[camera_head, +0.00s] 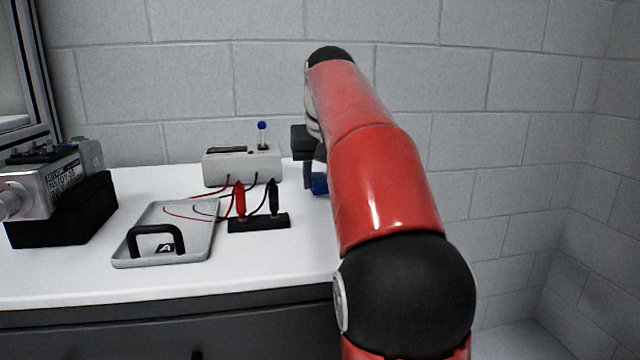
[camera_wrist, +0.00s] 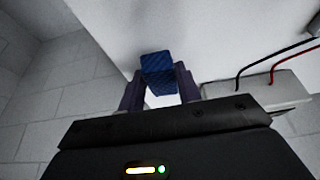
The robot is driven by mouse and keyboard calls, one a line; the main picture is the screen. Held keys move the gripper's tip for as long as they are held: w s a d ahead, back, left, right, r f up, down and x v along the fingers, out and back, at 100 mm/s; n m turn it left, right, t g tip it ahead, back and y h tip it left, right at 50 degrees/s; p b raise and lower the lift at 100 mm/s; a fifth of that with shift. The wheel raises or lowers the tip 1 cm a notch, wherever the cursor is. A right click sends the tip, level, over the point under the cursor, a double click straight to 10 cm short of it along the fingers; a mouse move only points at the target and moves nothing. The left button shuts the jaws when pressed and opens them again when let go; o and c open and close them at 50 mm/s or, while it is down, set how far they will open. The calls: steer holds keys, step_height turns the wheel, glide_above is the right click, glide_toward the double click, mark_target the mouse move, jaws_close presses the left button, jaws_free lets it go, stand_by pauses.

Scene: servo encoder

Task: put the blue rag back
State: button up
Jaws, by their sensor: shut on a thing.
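The blue rag (camera_wrist: 158,68) is a small, folded, dark blue block. In the wrist view it sits between the two fingertips of my gripper (camera_wrist: 160,82), which is shut on it. In the head view a small part of the blue rag (camera_head: 320,184) shows at the left edge of my red arm, close to the white bench top. My gripper (camera_head: 309,180) is mostly hidden behind my arm there. I cannot tell whether the rag touches the bench.
On the white bench (camera_head: 60,286) stand a grey box (camera_head: 242,168) with a blue-tipped stick, a black holder (camera_head: 259,223) with red and black probes, a grey tray (camera_head: 190,215) with a black handle, and a servo unit (camera_head: 55,185) on a black block. Leads run between box and probes. A block wall stands behind.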

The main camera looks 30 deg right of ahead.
steer(key=shift+f, duration=0.6)
steer(key=shift+f, duration=0.15)
steer(key=o, duration=0.9)
steer(key=shift+f+b, duration=0.2)
steer(key=shift+b, duration=0.15)
steer(key=p+v, duration=0.1)
steer(key=v, duration=0.7)
steer(key=shift+s+d, duration=0.1)
steer(key=shift+s, duration=0.05)
